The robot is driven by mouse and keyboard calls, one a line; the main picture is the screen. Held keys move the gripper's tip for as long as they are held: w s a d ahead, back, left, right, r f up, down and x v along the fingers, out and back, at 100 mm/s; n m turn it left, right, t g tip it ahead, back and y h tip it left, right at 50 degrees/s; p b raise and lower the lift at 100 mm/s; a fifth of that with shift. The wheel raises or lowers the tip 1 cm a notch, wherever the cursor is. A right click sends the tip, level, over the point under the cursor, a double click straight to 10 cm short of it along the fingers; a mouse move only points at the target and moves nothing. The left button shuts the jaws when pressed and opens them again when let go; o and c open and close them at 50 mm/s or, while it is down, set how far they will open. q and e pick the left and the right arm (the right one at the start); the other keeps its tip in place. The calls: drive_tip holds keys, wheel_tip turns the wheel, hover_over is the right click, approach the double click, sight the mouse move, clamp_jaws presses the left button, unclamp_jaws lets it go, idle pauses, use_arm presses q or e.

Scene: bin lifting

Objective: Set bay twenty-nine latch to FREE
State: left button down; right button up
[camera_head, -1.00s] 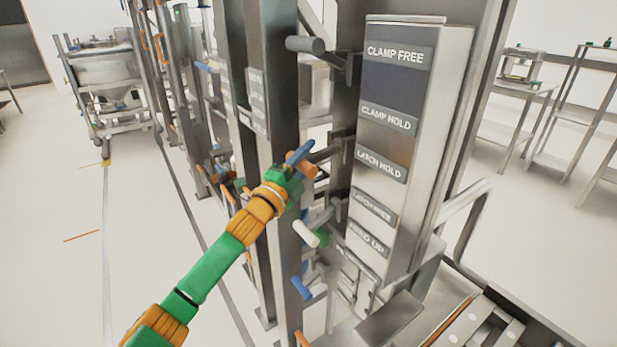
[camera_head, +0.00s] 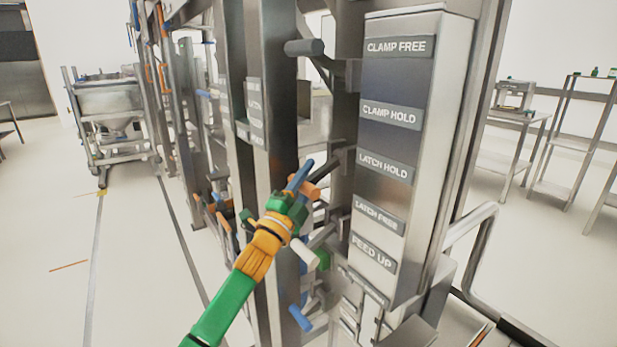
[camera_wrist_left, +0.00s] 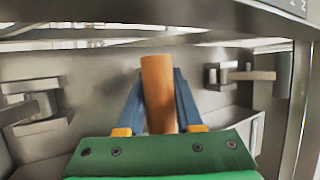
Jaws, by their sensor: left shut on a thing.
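My left gripper (camera_head: 302,182) reaches in from below left in the head view. Its blue fingers are shut on an orange lever handle (camera_head: 312,190). In the wrist view the orange handle (camera_wrist_left: 158,95) stands upright between the two blue fingers of the gripper (camera_wrist_left: 159,100). In the head view the handle's height lies between the LATCH HOLD label (camera_head: 385,168) and the LATCH FREE label (camera_head: 378,214) on the steel panel. The fingers and palm hide part of the handle. I cannot read a bay number. My right gripper is out of view.
A grey handle (camera_head: 304,47) projects above the gripper, and a white handle (camera_head: 304,255) and a blue handle (camera_head: 301,318) project below it. A steel post (camera_head: 270,90) stands close left of the fingers. The floor at left (camera_head: 60,230) is clear.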

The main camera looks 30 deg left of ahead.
use_arm(q)
drive_tip(key=c, duration=0.6)
unclamp_jaws()
drive_tip(key=shift+d, duration=0.15)
drive_tip(key=shift+o, duration=0.2)
drive_tip(key=shift+f, duration=0.1)
drive_tip(key=b+v, duration=0.1)
drive_tip(key=v, duration=0.6)
drive_tip(key=shift+b, duration=0.4)
